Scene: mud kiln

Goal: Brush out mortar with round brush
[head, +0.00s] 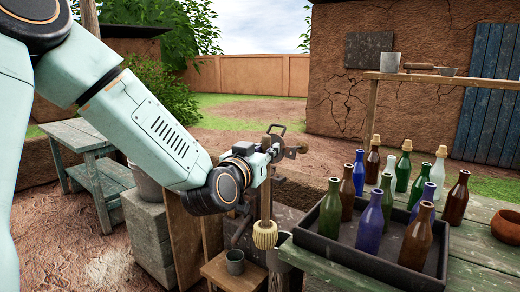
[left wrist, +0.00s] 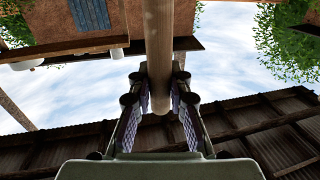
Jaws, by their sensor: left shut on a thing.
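The round brush (head: 265,234) has a straw-coloured, bulbous head and a long wooden handle. It hangs head down, nearly upright. My left gripper (head: 276,150) is shut on its handle. In the left wrist view the wooden handle (left wrist: 159,40) runs between the two fingers of the gripper (left wrist: 160,105). A grey rounded vessel (head: 284,257), perhaps the mortar, stands just behind and right of the brush head and is partly hidden. The brush head appears to be outside it, but the depth is hard to tell. My right gripper is not in view.
A dark tray (head: 345,251) of several bottles stands on the green table (head: 470,262) at right, close to the brush. A small grey cup (head: 235,262) sits on a low wooden stool (head: 218,272). Grey blocks (head: 149,235) stand at left. A brown bowl (head: 507,226) is far right.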

